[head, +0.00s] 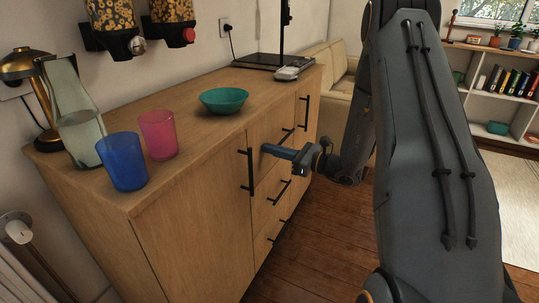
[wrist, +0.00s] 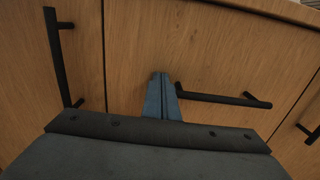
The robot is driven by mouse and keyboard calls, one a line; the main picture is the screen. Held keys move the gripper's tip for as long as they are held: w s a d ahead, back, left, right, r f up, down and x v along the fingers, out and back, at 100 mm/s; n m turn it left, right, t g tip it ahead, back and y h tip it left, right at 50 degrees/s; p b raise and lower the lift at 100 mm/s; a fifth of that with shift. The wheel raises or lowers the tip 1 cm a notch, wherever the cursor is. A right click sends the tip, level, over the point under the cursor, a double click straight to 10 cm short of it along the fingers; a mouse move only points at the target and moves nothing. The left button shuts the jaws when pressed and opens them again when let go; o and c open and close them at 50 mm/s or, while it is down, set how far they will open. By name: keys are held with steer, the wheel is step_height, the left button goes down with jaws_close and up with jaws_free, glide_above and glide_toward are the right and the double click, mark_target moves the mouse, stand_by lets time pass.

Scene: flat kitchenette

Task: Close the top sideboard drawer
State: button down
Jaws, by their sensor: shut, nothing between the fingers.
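The top sideboard drawer (head: 262,133) is the uppermost of the stacked drawers in the middle of the wooden sideboard. Its front looks about flush with the door beside it, and I see no clear gap. The drawer's black bar handle (wrist: 225,97) is horizontal in the wrist view. My gripper (head: 265,149) is shut and empty, with its blue-grey fingers pointing at the drawer front. In the wrist view the fingertips (wrist: 159,76) are at or very close to the wood, left of the handle and not around it.
Lower drawer handles (head: 279,191) are below my gripper. A vertical door handle (head: 247,172) is close on its left. A teal bowl (head: 224,100), blue cup (head: 123,162), pink cup (head: 158,134) and glass carafe (head: 78,125) stand on top. Wooden floor (head: 330,235) in front is clear.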

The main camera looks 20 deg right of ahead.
steer(key=shift+w+a, duration=0.2)
steer(key=shift+a+r, duration=0.1)
steer(key=v, duration=0.8)
steer(key=shift+s+d, duration=0.15)
steer(key=shift+d, duration=0.1)
